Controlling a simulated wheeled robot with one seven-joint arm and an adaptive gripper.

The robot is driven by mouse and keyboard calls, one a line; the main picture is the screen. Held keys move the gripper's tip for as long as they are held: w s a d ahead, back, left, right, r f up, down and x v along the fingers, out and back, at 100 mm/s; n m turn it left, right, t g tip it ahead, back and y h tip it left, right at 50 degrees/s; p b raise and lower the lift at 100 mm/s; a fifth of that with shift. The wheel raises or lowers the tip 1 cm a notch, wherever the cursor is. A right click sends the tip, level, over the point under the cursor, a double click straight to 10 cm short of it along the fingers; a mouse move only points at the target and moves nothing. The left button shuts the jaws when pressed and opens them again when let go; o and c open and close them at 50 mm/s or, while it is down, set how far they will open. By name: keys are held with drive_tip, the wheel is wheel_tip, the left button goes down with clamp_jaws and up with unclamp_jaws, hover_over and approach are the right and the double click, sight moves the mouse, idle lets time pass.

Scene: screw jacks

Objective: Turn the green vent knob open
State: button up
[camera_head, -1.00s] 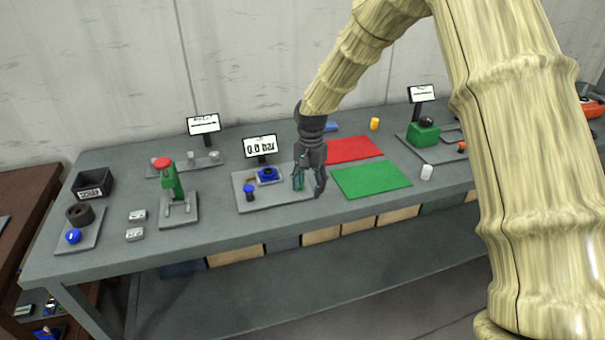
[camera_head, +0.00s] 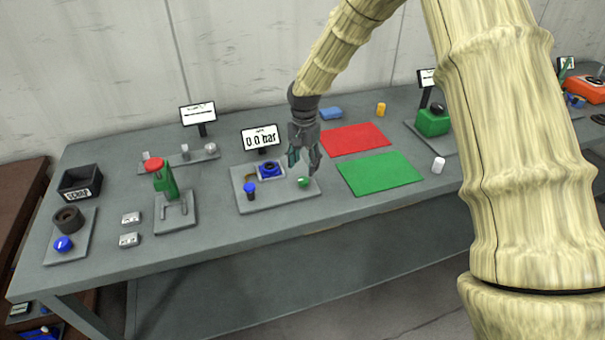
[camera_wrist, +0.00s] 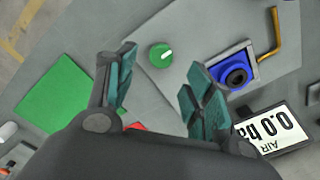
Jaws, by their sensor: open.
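The green vent knob (camera_head: 304,183) sits on the right part of a grey plate (camera_head: 282,198). In the wrist view the round knob (camera_wrist: 160,56) shows a white pointer mark aimed to the upper right. My gripper (camera_head: 303,165) is open and empty above the knob, apart from it. In the wrist view my gripper's teal fingertips (camera_wrist: 158,75) stand to either side with the knob between and beyond them. A display (camera_head: 261,138) behind the plate reads 0.0 bar.
A blue device (camera_head: 270,170) and a blue-topped knob (camera_head: 250,190) share the plate. A red mat (camera_head: 354,139) and a green mat (camera_head: 380,173) lie to the right. A green press with a red top (camera_head: 162,178) stands to the left.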

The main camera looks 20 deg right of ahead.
sight(303, 179)
drive_tip(key=shift+a+f+p, duration=0.1)
drive_tip(key=shift+f+p, duration=0.7)
drive_tip(key=shift+f, duration=2.15)
drive_tip(key=c, duration=1)
